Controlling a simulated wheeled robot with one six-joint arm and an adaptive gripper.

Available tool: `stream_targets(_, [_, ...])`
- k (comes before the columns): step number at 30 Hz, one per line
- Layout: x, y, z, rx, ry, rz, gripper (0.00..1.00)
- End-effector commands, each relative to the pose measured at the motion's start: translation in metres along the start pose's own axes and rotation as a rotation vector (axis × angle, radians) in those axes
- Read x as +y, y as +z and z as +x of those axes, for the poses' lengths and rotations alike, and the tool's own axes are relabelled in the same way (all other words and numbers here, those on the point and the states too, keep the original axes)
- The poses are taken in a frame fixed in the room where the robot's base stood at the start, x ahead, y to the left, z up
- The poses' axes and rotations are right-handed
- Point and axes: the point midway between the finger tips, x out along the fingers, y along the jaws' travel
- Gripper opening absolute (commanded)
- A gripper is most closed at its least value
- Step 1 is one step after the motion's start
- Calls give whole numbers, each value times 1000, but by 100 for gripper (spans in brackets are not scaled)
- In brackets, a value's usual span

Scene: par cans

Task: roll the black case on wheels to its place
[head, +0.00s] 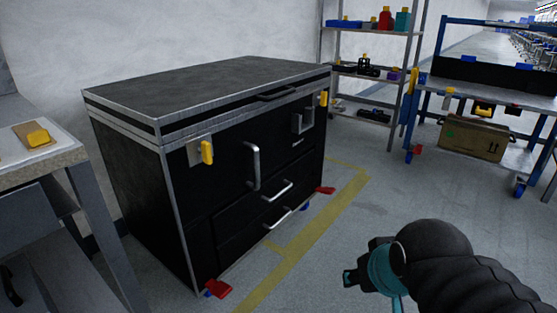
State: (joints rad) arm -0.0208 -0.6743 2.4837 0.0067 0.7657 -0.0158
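The black case (235,190) with silver edges stands upright on the grey floor left of centre in the head view. Its front has a vertical handle (253,166), drawers with silver pulls (277,191), and yellow latches (207,152) near the top. Red pedals (218,289) show at its lower front corners; its wheels are mostly hidden under it. My gripper (353,279) is at the lower right, in front of the case and apart from it. It is small and seen partly from behind, so its opening is unclear; I see nothing held.
Yellow tape (303,240) marks the floor along the case's front and right side. A bench (60,160) stands close on the left. A shelf rack (375,75) and a blue-framed cart (490,95) with a cardboard box (473,138) stand behind right. Floor between is clear.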

Motion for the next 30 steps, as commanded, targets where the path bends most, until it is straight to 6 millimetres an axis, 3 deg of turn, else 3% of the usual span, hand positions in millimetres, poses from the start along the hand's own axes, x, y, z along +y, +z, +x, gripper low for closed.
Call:
stream_targets(9, [-27,-126,76,292,-41,-55,47])
stream_targets(15, [-62,-190,124,494,-95,-95,47])
stream_targets(22, [-110,-239,173,725,-165,-128,47])
stream_targets(30, [-154,-257,209,933,-240,-142,47])
